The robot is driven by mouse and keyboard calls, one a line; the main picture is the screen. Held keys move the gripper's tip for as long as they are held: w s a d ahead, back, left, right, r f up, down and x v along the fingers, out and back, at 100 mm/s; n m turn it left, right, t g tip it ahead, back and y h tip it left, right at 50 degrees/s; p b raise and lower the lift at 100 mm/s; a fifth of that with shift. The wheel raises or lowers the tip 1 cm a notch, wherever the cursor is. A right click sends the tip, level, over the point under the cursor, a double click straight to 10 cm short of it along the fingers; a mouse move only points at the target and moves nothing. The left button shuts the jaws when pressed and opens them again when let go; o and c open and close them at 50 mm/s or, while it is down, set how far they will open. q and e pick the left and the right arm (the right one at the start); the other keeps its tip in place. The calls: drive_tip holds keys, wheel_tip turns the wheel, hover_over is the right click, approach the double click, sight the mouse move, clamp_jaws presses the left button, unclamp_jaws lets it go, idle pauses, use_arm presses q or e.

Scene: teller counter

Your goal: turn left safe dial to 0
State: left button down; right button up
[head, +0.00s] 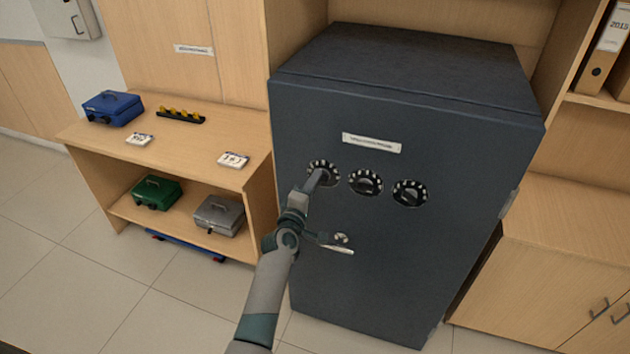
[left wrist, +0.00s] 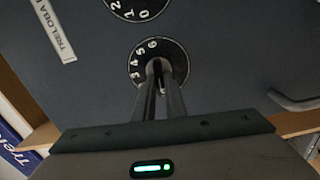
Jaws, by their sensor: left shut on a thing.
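The dark grey safe (head: 400,130) has three black dials with white marks in a row on its door. The left safe dial (head: 323,164) is partly covered by my left gripper (head: 318,178). In the left wrist view, the fingers (left wrist: 160,88) are shut on the knob of this dial (left wrist: 179,56). Numerals 3, 4, 5 and 6 show on its ring, and the rest is hidden by the fingers. The middle dial (head: 366,182) and the right dial (head: 410,193) are free. My right gripper is not in view.
A silver handle (head: 340,249) sits below the dials, close to my left arm. A wooden shelf unit (head: 200,118) at left holds a blue cash box (head: 113,107), a green one (head: 157,192) and a grey one (head: 219,214). A wooden cabinet (head: 560,260) stands at right.

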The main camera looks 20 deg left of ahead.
use_arm(q)
drive_tip(key=shift+f+n, duration=0.1)
drive_tip(key=shift+n, duration=0.4)
drive_tip(key=c, duration=1.8)
unclamp_jaws()
drive_tip(key=s+p, duration=0.4)
drive_tip(key=s, duration=1.3)
drive_tip(key=shift+s+a, duration=0.2)
drive_tip(key=shift+a, duration=0.1)
